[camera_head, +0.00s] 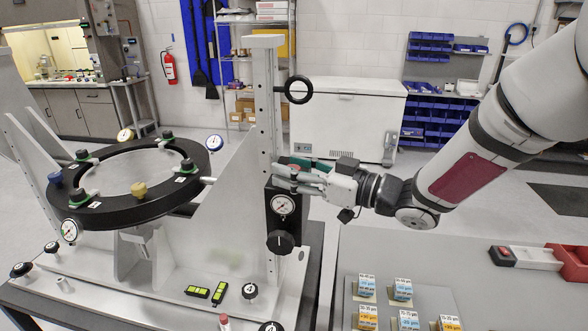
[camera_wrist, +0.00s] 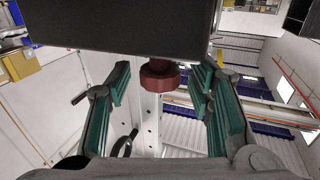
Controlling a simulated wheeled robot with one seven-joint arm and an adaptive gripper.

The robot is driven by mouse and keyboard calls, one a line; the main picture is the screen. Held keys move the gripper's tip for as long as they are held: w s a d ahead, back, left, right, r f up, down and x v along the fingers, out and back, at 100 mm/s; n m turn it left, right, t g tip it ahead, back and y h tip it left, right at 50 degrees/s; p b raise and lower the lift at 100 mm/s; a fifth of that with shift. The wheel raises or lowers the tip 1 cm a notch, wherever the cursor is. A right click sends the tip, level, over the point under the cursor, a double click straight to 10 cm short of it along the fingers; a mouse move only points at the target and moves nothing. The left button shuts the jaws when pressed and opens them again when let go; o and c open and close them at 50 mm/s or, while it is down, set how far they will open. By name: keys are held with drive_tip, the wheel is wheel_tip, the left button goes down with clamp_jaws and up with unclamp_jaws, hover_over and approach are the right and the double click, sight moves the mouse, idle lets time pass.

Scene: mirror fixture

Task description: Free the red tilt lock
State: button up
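The red tilt lock (camera_wrist: 159,76) is a dark red knob sticking out from a large dark block (camera_wrist: 120,28) in the wrist view. My gripper (camera_wrist: 160,92) is open, with green-padded fingers to the left and right of the knob. I see no finger touching it. In the head view my gripper (camera_head: 284,172) reaches from the right to the upright post (camera_head: 264,110), at the top of a black housing (camera_head: 272,222) with a dial gauge (camera_head: 283,205). There the knob is mostly hidden by the fingers; only a small red patch shows.
A black ring handle (camera_head: 299,90) juts from the post above my gripper. A black round mirror ring (camera_head: 85,212) with several clamps and gauges is at left. A black knob (camera_head: 281,243) is below the gauge. A grey bench (camera_head: 430,262) with small boxes lies right.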

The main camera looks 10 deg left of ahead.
drive_tip(key=v, duration=1.2)
